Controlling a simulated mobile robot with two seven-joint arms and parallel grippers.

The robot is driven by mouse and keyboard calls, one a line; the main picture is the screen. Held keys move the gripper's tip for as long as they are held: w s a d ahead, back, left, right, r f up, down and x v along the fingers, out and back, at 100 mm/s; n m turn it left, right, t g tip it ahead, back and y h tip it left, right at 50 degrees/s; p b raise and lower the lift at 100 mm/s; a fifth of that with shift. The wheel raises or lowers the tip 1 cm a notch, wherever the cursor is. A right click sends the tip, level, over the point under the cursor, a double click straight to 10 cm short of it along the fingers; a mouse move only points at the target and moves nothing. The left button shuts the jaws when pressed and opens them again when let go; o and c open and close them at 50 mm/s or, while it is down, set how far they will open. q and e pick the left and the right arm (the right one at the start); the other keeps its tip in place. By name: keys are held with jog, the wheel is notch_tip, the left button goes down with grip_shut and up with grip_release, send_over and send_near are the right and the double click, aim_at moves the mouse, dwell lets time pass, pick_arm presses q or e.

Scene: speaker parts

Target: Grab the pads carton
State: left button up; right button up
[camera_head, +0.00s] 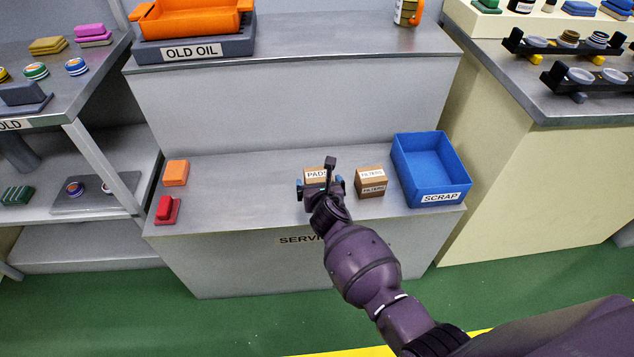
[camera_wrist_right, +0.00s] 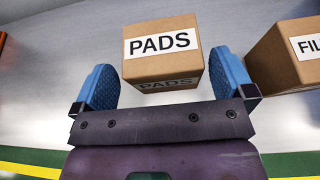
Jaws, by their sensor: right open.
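The pads carton (camera_head: 315,173) is a small brown box labelled PADS on the lower grey shelf. In the head view my right gripper (camera_head: 321,186) partly covers it. In the right wrist view the carton (camera_wrist_right: 163,53) stands upright just ahead of my right gripper (camera_wrist_right: 167,86), between the lines of its two blue fingers. The fingers are spread wide, with a gap on each side of the carton, and hold nothing. My left gripper is not in view.
A filters carton (camera_head: 371,182) stands close to the right of the pads carton, and also shows near the right finger in the wrist view (camera_wrist_right: 288,56). A blue SCRAP bin (camera_head: 432,169) is further right. An orange block (camera_head: 176,173) and a red item (camera_head: 167,210) lie left; shelf between is clear.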

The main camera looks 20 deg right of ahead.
jog(key=shift+w+d+f+b, duration=0.2)
jog(key=shift+w+f+b, duration=0.05)
jog(key=shift+w+f, duration=0.25)
jog(key=shift+w+d+f+b, duration=0.15)
jog(key=shift+w+f+b, duration=0.05)
jog(key=shift+w+f, duration=0.25)
jog(key=shift+w+d+f, duration=0.1)
jog(key=shift+w, duration=0.45)
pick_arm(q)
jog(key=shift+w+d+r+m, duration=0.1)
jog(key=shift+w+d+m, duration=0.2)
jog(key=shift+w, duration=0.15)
pick_arm(e)
jog(key=shift+r, duration=0.2)
jog(key=c, duration=0.9)
